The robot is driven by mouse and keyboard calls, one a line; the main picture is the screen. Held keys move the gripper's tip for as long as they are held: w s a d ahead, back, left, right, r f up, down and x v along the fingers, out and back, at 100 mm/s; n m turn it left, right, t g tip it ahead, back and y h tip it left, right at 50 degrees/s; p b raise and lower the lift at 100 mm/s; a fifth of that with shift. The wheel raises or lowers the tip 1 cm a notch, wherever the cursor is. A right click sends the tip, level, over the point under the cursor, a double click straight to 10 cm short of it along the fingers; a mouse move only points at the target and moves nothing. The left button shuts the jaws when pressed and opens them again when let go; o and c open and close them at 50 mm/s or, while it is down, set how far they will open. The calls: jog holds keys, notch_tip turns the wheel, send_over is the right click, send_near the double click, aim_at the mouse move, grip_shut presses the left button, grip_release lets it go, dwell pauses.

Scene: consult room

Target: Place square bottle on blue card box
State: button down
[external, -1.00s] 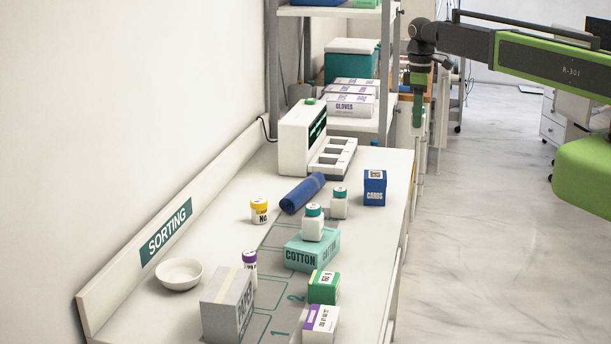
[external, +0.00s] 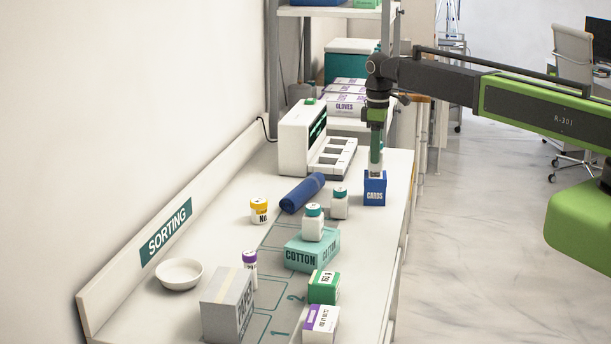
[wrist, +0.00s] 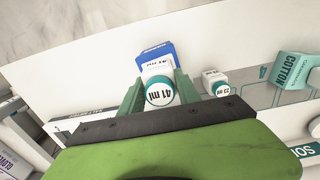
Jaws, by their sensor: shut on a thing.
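My gripper (external: 376,158) points straight down over the blue card box (external: 375,191) at the far right of the counter. It is shut on a white square bottle (external: 375,172) with a teal cap. In the wrist view the bottle (wrist: 160,89) sits between the green fingers, its cap reading "41 ml". The blue box (wrist: 155,51) shows just beyond it. The bottle looks upright, with its base at or just above the box top; I cannot tell whether they touch. The fingers hide its upper part in the external view.
A similar teal-capped bottle (external: 339,204) stands left of the box. Another teal-capped bottle (external: 312,223) stands on the cotton box (external: 312,249). A blue roll (external: 302,193) and a white device (external: 301,138) are further left. The counter's right edge is close to the box.

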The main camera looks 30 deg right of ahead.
jog(key=shift+f, duration=0.9)
jog(key=shift+r, duration=0.25)
jog(key=shift+f, duration=0.25)
jog(key=c, duration=0.9)
grip_release()
jog(key=shift+r, duration=0.1)
jog(key=shift+o, duration=0.2)
notch_tip(320, 180, up, 13)
jog(key=p, duration=1.2)
jog(key=shift+f, duration=0.2)
jog(key=s+d+m, duration=0.4)
jog(key=s, duration=0.6)
jog(key=s+d+m, duration=0.5)
jog(key=s, duration=0.6)
jog(key=shift+s+f, duration=0.15)
